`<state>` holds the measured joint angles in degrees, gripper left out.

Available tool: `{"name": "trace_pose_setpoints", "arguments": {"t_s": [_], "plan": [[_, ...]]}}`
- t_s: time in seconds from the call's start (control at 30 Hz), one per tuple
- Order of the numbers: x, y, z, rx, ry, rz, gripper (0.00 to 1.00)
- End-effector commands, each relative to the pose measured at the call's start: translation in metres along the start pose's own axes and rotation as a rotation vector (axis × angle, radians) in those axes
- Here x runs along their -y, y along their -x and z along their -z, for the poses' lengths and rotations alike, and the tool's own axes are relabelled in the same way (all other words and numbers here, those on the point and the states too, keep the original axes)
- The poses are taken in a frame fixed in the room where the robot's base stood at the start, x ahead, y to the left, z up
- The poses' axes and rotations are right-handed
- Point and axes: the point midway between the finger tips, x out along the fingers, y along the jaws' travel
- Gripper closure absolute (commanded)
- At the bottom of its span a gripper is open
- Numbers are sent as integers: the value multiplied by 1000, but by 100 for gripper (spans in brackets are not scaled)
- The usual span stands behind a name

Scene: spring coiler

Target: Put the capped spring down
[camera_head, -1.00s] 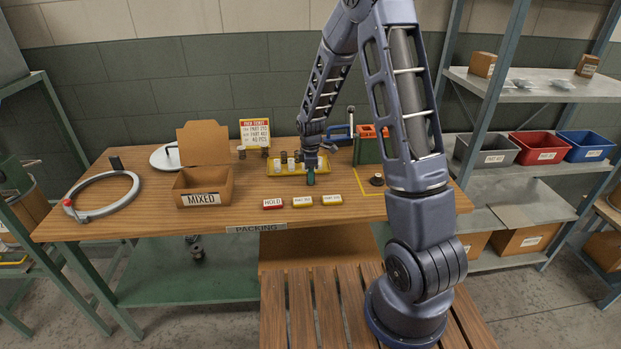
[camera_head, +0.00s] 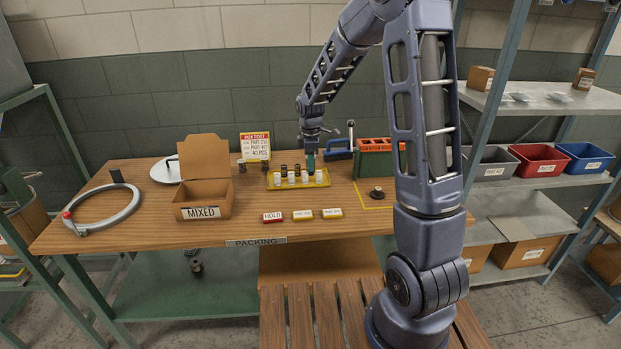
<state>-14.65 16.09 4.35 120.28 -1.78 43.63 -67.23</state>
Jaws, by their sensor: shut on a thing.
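My gripper (camera_head: 310,148) points down over the right part of the yellow tray (camera_head: 275,187). It is shut on a small teal-green piece (camera_head: 310,161), which I take to be the capped spring; it looks upright. Its lower end is close to the tray's row of pieces, and I cannot tell whether it touches anything. Several small pieces with dark or pale tops (camera_head: 284,171) stand in the tray to the left of it. The fingertips are too small to see in detail.
Red HOLD (camera_head: 272,217) and two yellow-edged labels lie in front of the tray. An open MIXED box (camera_head: 203,213) stands left. A green block with an orange top (camera_head: 375,160) and a dark round piece (camera_head: 377,193) are right. Bare wood lies between box and tray.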

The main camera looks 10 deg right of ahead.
Motion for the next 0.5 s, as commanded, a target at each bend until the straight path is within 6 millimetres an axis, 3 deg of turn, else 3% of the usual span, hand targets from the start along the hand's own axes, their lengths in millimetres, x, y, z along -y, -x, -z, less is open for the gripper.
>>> {"name": "trace_pose_setpoints", "arguments": {"t_s": [0.2, 0.5], "plan": [[0, 50, 0, -1, -1, -2, 92], [-2, 83, 1, 0, 0, 1, 92]]}}
